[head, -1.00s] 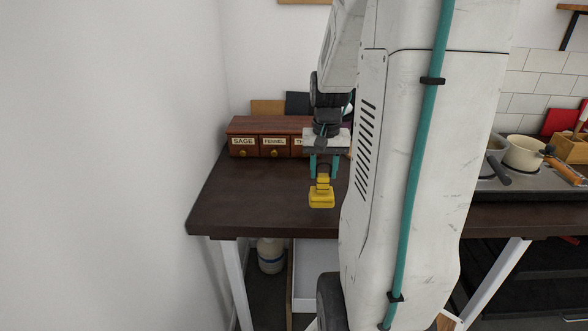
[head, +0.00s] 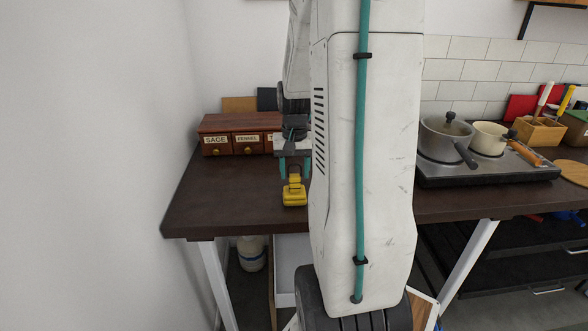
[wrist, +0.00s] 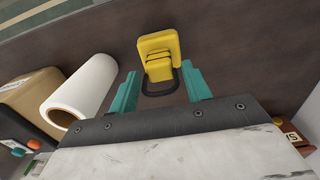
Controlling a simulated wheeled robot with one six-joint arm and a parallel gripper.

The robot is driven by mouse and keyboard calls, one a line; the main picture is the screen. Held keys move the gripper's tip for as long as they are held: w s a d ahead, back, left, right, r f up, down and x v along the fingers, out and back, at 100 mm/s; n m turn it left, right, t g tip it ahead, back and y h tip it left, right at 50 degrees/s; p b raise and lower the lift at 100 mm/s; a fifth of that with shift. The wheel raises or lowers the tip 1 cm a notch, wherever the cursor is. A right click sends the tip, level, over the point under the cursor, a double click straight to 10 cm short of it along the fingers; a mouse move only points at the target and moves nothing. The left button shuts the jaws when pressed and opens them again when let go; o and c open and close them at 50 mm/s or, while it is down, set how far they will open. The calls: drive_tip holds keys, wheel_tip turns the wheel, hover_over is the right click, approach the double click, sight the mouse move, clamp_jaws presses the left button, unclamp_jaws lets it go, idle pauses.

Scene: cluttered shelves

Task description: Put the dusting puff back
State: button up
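My gripper (head: 294,172) points down over the left part of the dark table (head: 230,205). Its two teal fingers stand apart, one on each side of a dark loop on a yellow blocky thing (head: 295,195). In the wrist view, the yellow thing (wrist: 158,52) lies just beyond the fingertips (wrist: 160,75), with thin gaps beside the loop. I cannot tell whether the fingers touch it. Nothing looks plainly like a dusting puff; I cannot tell whether the yellow thing is it.
A wooden drawer box (head: 230,135) labelled SAGE and FENNEL stands at the table's back left. The wrist view shows a white roll (wrist: 80,92) and a brown box (wrist: 45,95). A hob (head: 480,172) with pots is at right. A wall bounds the left.

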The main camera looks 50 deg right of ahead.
drive_tip(key=shift+o, duration=0.6)
drive_tip(key=shift+r, duration=0.1)
wheel_tip(320, 180, up, 12)
drive_tip(key=s+a+r+n, duration=0.1)
drive_tip(key=a+r+n, duration=0.15)
drive_tip(key=a, duration=0.75)
drive_tip(key=s+a+r+n, duration=0.2)
drive_tip(key=a+n, duration=0.1)
drive_tip(key=a, duration=0.6)
drive_tip(key=s+a+f+n+t, duration=0.1)
drive_tip(key=s+a+n, duration=0.3)
drive_tip(key=s+a, duration=0.5)
drive_tip(key=a+f, duration=0.1)
drive_tip(key=a, duration=0.1)
drive_tip(key=shift+s+a+f, duration=0.15)
drive_tip(key=shift+s+a, duration=0.1)
drive_tip(key=shift+a, duration=0.1)
drive_tip(key=shift+n, duration=0.25)
